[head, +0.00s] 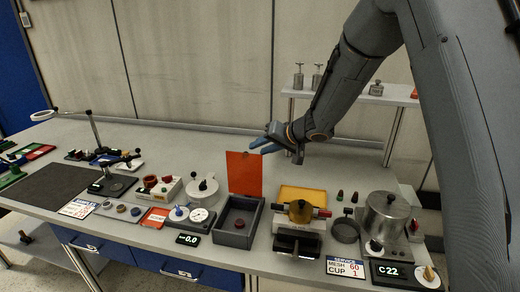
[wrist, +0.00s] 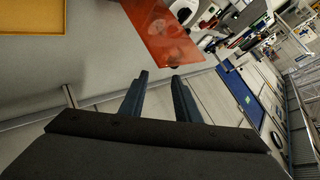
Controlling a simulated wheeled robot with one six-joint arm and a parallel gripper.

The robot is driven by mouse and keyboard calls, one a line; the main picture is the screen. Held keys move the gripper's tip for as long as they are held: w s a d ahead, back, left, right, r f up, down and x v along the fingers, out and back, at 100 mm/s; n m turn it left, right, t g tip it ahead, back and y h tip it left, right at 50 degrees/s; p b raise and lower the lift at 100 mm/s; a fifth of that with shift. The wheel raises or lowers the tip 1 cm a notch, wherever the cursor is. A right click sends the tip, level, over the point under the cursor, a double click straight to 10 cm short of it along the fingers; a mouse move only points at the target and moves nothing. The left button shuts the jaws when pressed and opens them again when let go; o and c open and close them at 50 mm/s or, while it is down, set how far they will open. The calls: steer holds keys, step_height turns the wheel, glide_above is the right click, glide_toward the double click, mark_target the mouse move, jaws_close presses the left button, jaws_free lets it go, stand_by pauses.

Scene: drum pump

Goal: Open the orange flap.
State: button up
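The orange flap (head: 243,175) is a translucent red-orange panel standing upright at the back of an open grey box (head: 228,236). A dark red round piece (head: 239,223) lies inside the box. My gripper (head: 260,147) is above and near the flap's top edge, with blue fingers; I cannot tell from the head view whether it touches. In the wrist view the fingers (wrist: 159,82) are apart with nothing between them. The flap (wrist: 162,28) shows there beyond the fingertips, with a visible gap.
A yellow panel (head: 303,194) stands right of the flap, behind a brass-coloured device (head: 300,212). A steel pot (head: 386,217) is farther right. A white round device (head: 202,190) is left of the box. The bench behind the flap is clear.

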steer(key=shift+a, duration=0.2)
steer(key=c, duration=0.4)
steer(key=a+r+m+t+b, duration=0.1)
steer(key=a, duration=0.2)
steer(key=s+a+r+m+t+y+b, duration=0.1)
steer(key=a+r, duration=0.1)
steer(key=a, duration=0.2)
steer(key=a+r+m+t+b, duration=0.1)
steer(key=a+r+m, duration=0.1)
steer(key=a, duration=0.1)
steer(key=shift+s+a+t, duration=0.3)
steer(key=shift+s, duration=0.05)
jaws_close()
steer(key=s+a+r+m+t+h+b, duration=0.1)
steer(key=s+a+r+m+t+b, duration=0.25)
steer(key=a+m, duration=0.2)
steer(key=m+h+b, duration=0.4)
steer(key=m+h, duration=0.7)
glide_toward(243, 160)
steer(key=shift+m, duration=0.25)
steer(key=p+x, duration=0.4)
steer(key=x, duration=0.2)
steer(key=shift+d+p, duration=0.1)
steer(key=shift+p, duration=0.2)
